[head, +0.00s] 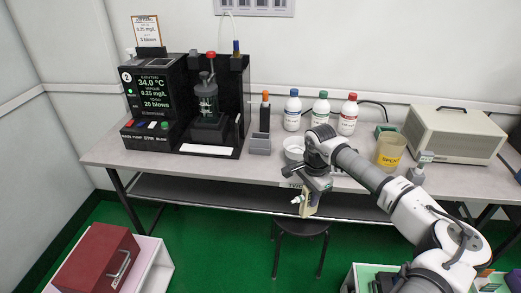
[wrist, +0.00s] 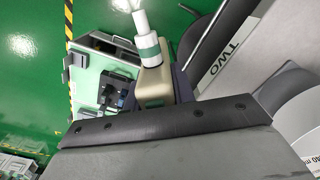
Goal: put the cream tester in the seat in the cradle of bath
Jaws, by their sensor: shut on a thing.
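My gripper (head: 312,188) is shut on the cream tester (head: 309,203). It holds the tester in the air near the front edge of the bench, above the floor and a dark stool. The tester hangs with a white fitting at its lower left. In the wrist view the cream tester body (wrist: 154,91) shows with a white and green end (wrist: 148,48). A black apparatus with a lit screen (head: 155,92) and a glass vessel (head: 206,100) stands at the bench's left. I cannot tell where the bath's cradle and seat are.
The bench (head: 120,152) carries a white cup (head: 294,149), several capped bottles (head: 292,112), a yellow beaker (head: 390,152) and a beige box (head: 450,139). A "TWO" label (wrist: 228,53) is close to the tester. A dark stool (head: 302,228) stands below. A red case (head: 98,260) is at lower left.

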